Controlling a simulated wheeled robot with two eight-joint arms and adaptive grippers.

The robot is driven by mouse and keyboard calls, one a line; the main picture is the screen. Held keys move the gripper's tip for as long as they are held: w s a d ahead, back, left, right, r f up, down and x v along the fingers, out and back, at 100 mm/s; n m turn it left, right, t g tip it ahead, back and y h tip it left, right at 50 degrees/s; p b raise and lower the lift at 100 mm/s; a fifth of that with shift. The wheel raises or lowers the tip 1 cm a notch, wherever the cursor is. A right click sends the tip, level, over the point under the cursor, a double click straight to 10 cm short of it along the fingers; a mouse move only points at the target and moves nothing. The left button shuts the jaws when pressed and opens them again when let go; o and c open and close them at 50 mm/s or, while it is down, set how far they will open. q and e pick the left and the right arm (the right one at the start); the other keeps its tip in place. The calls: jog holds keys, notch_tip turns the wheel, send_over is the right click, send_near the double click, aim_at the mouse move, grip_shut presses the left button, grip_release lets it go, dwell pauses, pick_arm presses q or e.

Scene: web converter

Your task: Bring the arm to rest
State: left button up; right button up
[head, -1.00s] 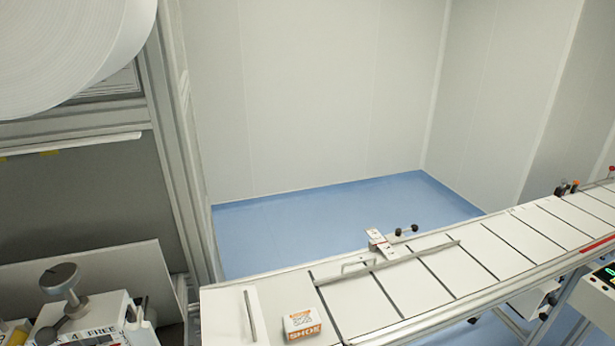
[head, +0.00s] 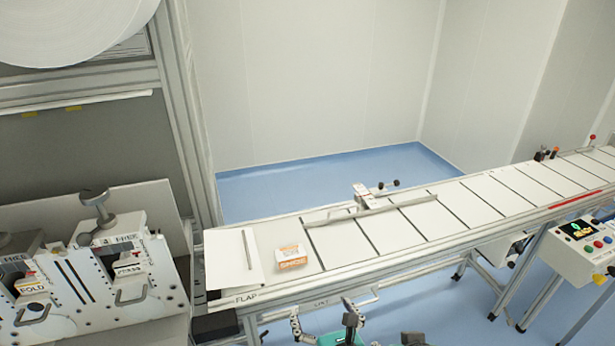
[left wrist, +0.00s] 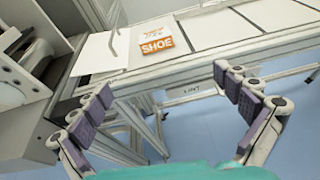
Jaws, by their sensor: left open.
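My left gripper (head: 322,328) shows at the bottom edge of the head view, in front of the conveyor's near side. In the left wrist view its two padded fingers (left wrist: 165,108) are spread wide with nothing between them. It is apart from the small orange and white box (head: 292,257), which lies on the conveyor near its left end. The box also shows in the left wrist view (left wrist: 157,46), beyond the fingers, with "SHOE" on its side. My right gripper cannot be made out in these frames.
The conveyor (head: 375,235) runs from lower left to upper right, with a guide rail and clamp (head: 365,197) on it. A folding unit (head: 95,270) stands at the left. A control box (head: 585,245) stands at the right. Blue floor is open in front of the conveyor.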

pick_arm(q)
jog(key=w+r+m+t+h, duration=0.3)
jog(key=r+m+h, duration=0.1)
jog(key=r+m, duration=0.5)
jog(key=w+r+m+t+h, duration=0.2)
jog(key=w+r+m+h, duration=0.15)
jog(key=r+m, duration=0.6)
jog(key=s+a+f+m+g+y, duration=0.1)
jog(key=s+a+f+m+g, duration=0.5)
jog(key=s+a+f+m, duration=0.2)
jog(key=s+a+f+m+g+y, duration=0.2)
jog(key=s+a+f+m+g, duration=0.3)
jog(key=s+a+f+m, duration=0.3)
jog(key=a+f+m, duration=0.1)
jog(key=a+m, duration=0.3)
jog(key=a, duration=0.1)
jog(key=shift+s+f+g, duration=0.25)
jog(key=shift+s+g, duration=0.05)
jog(key=shift+g, duration=0.1)
